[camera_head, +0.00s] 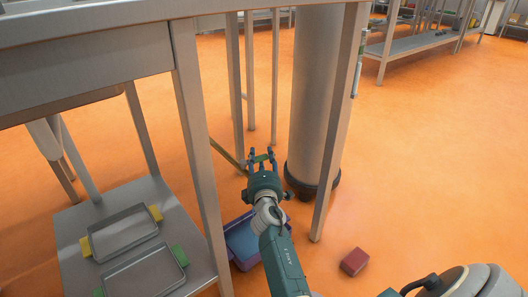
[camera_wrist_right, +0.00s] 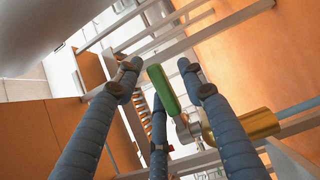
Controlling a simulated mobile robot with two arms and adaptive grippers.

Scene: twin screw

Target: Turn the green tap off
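The green tap handle (camera_wrist_right: 162,90) is a rounded bar on a grey metal valve body (camera_wrist_right: 194,122), with a brass cylinder (camera_wrist_right: 246,127) beside it in the right wrist view. In the head view, a small green piece of the handle (camera_head: 261,158) shows at the fingertips of my right gripper (camera_head: 263,153). My right gripper is open, its three fingers spread. In the wrist view (camera_wrist_right: 158,85) the handle lies between the fingertips, with gaps on both sides. Whether any finger touches it, I cannot tell. My left gripper is not in view.
A metal table (camera_head: 90,58) and its legs stand close left of my right arm. A large grey cylinder (camera_head: 318,100) stands just right of the gripper. A blue-purple bin (camera_head: 243,240) and a red box (camera_head: 354,261) lie on the orange floor. Trays (camera_head: 122,232) rest on a low shelf.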

